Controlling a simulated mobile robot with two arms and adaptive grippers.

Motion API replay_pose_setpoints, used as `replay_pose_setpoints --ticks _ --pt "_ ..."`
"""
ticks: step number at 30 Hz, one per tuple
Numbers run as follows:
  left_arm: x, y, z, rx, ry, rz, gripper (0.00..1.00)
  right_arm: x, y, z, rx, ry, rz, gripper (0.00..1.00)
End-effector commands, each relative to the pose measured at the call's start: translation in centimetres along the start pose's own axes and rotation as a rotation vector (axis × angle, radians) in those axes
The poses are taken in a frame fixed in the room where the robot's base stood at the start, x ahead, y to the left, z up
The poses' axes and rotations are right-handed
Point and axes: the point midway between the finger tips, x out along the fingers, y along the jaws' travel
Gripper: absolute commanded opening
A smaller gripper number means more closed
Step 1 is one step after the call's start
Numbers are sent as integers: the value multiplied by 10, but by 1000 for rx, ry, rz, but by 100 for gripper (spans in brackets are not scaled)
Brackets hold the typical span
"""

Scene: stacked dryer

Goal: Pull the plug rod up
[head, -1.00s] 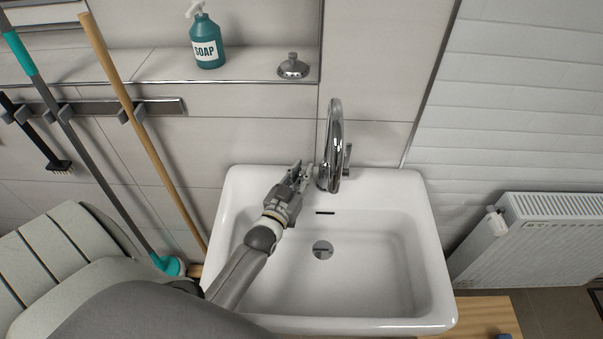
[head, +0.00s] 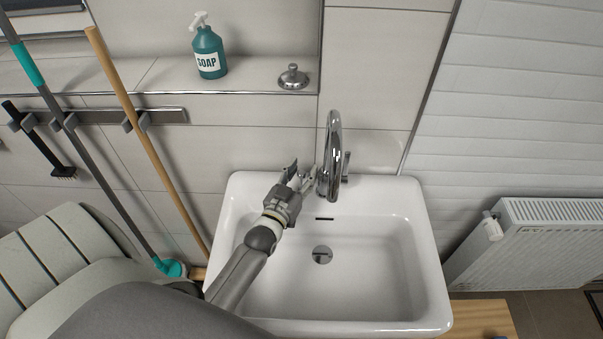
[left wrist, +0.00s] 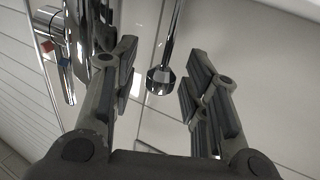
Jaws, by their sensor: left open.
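The plug rod (left wrist: 163,75) is a thin chrome rod with a round knob, beside the tap in the left wrist view. In the head view it is small and partly hidden by my fingers. My left gripper (head: 301,175) is at the back rim of the white sink (head: 402,200), just left of the chrome tap (head: 333,150). It is open. In the left wrist view the rod's knob shows between the two fingers of this gripper (left wrist: 160,80), with a gap on both sides. The drain plug (head: 322,255) lies in the basin floor. My right gripper is not in view.
The tap body (left wrist: 85,60) stands close beside one finger in the left wrist view. A soap bottle (head: 208,50) and a chrome knob-like piece (head: 293,77) stand on the ledge above. A radiator (head: 530,240) is at the right. The basin is empty.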

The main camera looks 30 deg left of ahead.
Motion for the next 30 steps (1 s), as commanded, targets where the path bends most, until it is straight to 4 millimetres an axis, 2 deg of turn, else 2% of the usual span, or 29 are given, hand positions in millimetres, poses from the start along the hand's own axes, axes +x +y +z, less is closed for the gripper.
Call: replay_pose_setpoints --ticks 5,8,21,25,30 --pt "-2 0 1 0 -2 0 42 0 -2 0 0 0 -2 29" --pt "-11 0 2 0 -3 0 42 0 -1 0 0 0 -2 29" --pt "-94 0 1 0 -3 0 42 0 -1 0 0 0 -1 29" --pt "-110 0 1 0 -2 0 42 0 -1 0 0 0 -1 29" --pt "-120 0 0 0 -1 0 42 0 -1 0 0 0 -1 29"
